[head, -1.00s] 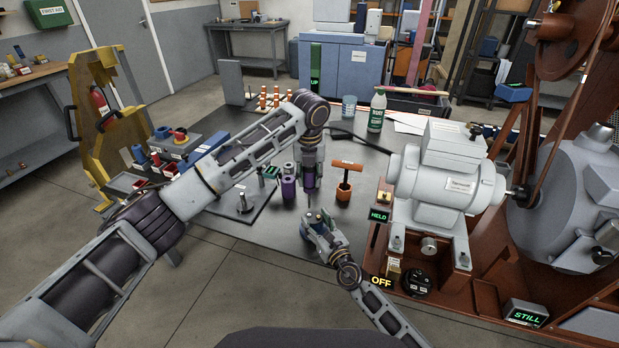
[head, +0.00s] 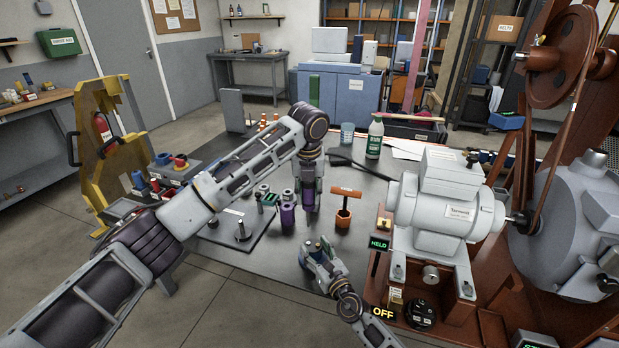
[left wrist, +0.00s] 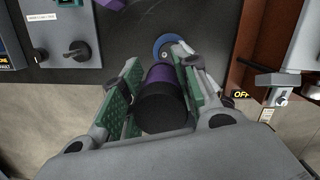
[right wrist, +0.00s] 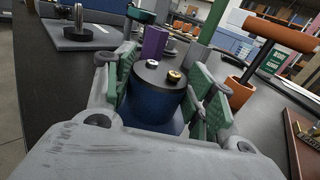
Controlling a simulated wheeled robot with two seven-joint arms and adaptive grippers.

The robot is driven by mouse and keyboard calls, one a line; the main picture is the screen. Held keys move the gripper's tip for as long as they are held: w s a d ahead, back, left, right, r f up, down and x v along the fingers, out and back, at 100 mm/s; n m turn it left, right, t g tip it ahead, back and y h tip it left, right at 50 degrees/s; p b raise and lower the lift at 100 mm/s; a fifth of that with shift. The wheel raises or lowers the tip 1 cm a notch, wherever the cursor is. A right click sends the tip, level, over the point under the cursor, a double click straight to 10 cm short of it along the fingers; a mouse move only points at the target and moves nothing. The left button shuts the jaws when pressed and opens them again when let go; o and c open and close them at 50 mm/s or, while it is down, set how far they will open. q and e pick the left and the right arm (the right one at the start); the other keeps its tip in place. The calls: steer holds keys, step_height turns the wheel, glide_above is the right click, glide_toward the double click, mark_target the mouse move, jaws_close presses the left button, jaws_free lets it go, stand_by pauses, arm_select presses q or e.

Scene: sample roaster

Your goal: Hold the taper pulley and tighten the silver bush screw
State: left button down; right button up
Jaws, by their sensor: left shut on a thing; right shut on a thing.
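My left gripper (head: 309,178) points down and is shut on a purple-and-black driver (left wrist: 162,103), which stands between its green pads in the left wrist view. My right gripper (head: 318,252), lower and near the table's front edge, is shut on the blue taper pulley (right wrist: 153,105). The pulley's dark top face shows a silver bush screw (right wrist: 152,64) and a brass screw (right wrist: 174,76) side by side. The driver hangs above and apart from the pulley, whose blue rim (left wrist: 163,44) shows beyond the driver in the left wrist view. The driver's tip is hidden there.
An orange T-handled tool (head: 345,205) stands in an orange cup to the right. A purple holder (head: 288,215) and a dark plate with a post (head: 242,230) lie left. The grey motor (head: 440,215), with HELD and OFF signs, bounds the right side.

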steer(key=o, duration=1.3)
steer(key=shift+s+d, duration=0.1)
steer(key=shift+s, duration=0.05)
steer(key=shift+v, duration=5.85)
arm_select(q)
steer(key=shift+s, duration=0.1)
arm_select(e)
steer(key=shift+s, duration=0.1)
